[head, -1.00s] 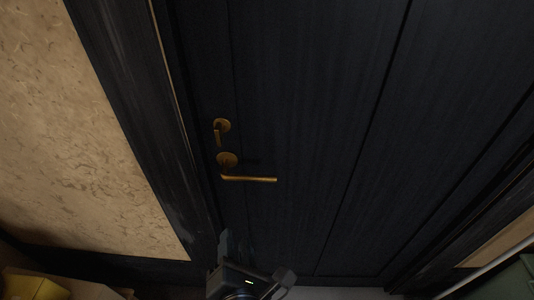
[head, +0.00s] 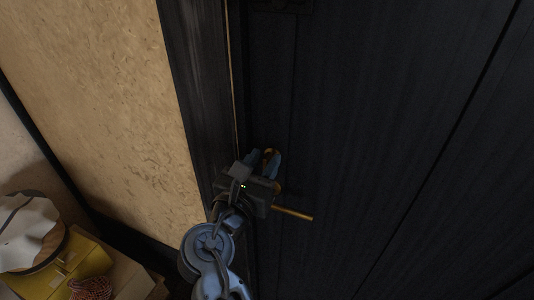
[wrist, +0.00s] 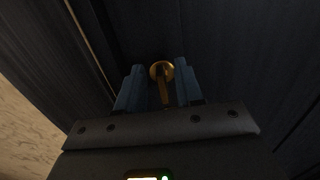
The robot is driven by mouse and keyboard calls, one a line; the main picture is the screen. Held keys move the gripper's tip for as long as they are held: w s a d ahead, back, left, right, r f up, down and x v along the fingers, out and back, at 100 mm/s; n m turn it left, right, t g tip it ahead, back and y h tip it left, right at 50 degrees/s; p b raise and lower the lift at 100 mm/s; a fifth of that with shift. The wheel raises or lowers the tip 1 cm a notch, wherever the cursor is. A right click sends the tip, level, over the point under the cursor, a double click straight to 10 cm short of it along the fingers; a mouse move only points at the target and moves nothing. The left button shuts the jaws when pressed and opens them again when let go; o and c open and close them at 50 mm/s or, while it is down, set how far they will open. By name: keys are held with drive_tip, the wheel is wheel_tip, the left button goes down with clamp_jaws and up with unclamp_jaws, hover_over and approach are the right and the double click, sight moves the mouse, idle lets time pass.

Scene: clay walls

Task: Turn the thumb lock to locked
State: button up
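The brass thumb lock (wrist: 162,72) is on the dark door; its round plate and downward-hanging turn piece show in the wrist view. In the head view its plate (head: 270,154) shows between my fingers. My gripper (wrist: 154,86) is open, with one blue-grey finger on each side of the turn piece and a gap to each. I cannot tell whether the fingertips reach the door. My gripper also shows in the head view (head: 263,163). The brass lever handle (head: 293,214) is just below, partly hidden by my gripper.
The dark door (head: 400,120) fills the right side, with its frame (head: 203,90) and a tan clay wall (head: 120,90) to the left. A yellow box (head: 70,262) and a white crumpled-looking thing (head: 28,235) stand at lower left.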

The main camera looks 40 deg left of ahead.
drive_tip(key=shift+x, duration=1.15)
clamp_jaws()
